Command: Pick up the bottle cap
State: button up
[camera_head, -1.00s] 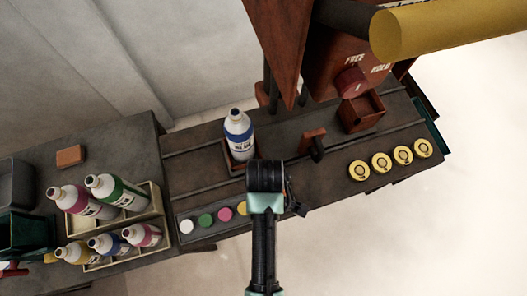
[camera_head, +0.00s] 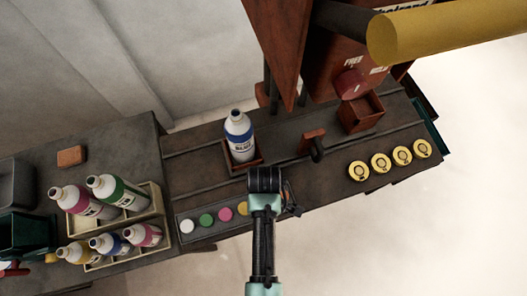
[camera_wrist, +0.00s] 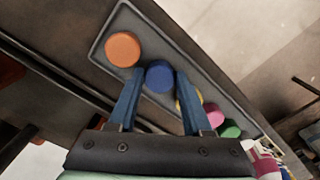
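A row of round coloured bottle caps lies in a shallow grey tray (camera_wrist: 97,50). In the wrist view a blue cap (camera_wrist: 160,76) shows between the fingertips of my gripper (camera_wrist: 160,74), which is open with nothing in it. An orange cap (camera_wrist: 122,48) is just left of the left finger. A yellow cap is partly hidden behind the right finger. A pink cap (camera_wrist: 214,116) and a green cap (camera_wrist: 229,129) are further right. In the head view white (camera_head: 187,226), green, pink and yellow caps show; my arm hides the blue one.
A white bottle with a blue label (camera_head: 239,136) stands in a brown holder behind the tray. Several yellow discs (camera_head: 381,162) lie at the right. Bottles stand in a cream rack (camera_head: 155,200) at the left. A red-brown machine (camera_head: 345,70) rises at the back.

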grip_shut()
